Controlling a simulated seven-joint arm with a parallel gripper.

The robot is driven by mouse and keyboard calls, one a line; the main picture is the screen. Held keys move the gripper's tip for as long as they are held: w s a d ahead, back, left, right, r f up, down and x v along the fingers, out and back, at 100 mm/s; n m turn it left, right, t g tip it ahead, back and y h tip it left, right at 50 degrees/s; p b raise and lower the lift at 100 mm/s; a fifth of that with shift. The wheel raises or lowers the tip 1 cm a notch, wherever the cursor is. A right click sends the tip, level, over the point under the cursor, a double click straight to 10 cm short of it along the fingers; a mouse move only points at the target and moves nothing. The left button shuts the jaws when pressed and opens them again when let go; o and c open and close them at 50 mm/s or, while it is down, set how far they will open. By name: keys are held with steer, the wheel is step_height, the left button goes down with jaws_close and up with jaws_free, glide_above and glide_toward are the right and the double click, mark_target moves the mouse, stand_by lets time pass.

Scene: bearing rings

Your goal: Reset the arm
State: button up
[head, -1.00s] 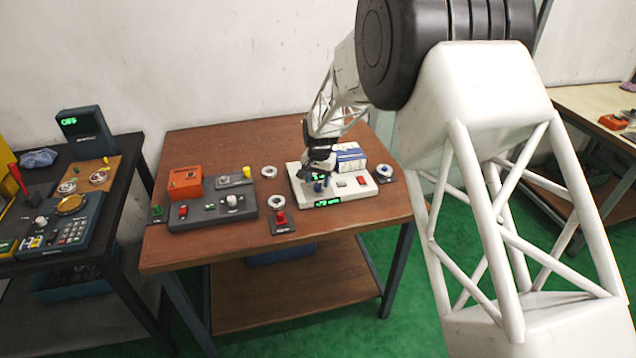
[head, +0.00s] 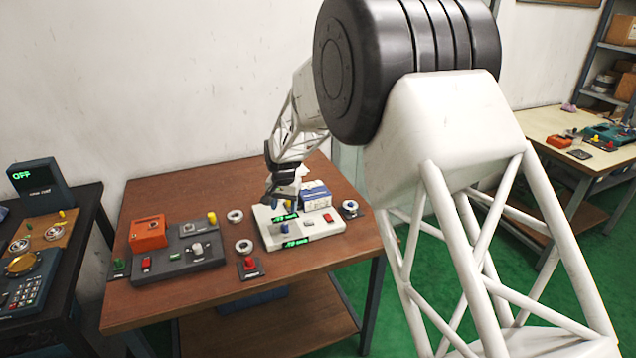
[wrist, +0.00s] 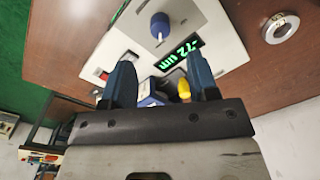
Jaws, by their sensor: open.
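My gripper (head: 271,196) is open and empty above the back left part of a white device (head: 325,228) on the brown table. In the wrist view its two blue fingers (wrist: 162,78) are spread apart with nothing held between them. The device has green lit displays, a red button and a blue knob (wrist: 160,28). The knob stands clear of the fingers.
Metal rings (head: 235,216) lie on the brown table (head: 190,306); one (wrist: 279,28) shows beside the device in the wrist view. A dark grey panel (head: 180,262) with an orange box stands left. A blue-white box (head: 315,196) stands behind the device.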

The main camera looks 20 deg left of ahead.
steer(key=s+d+r, duration=0.3)
steer(key=d+r, duration=0.4)
steer(key=d, duration=0.5)
steer(key=s+d+r+m+t, duration=0.1)
steer(key=s+d+r, duration=0.1)
steer(key=d+r, duration=0.8)
steer(key=s+d+r, duration=0.3)
steer(key=d+r, duration=0.1)
steer(key=d, duration=1.1)
steer(key=s+d+r+t, duration=0.1)
steer(key=s+d+r, duration=0.3)
steer(key=s+d, duration=1.1)
steer(key=s+d+f, duration=0.1)
steer(key=s+d, duration=0.4)
steer(key=s, duration=0.2)
steer(key=s+d+f+m, duration=0.1)
steer(key=s+d+f, duration=0.1)
steer(key=s+d, duration=0.3)
steer(key=shift+s+t+h, duration=0.3)
steer(key=shift+s, duration=1.25)
steer(key=shift+w+a, duration=0.1)
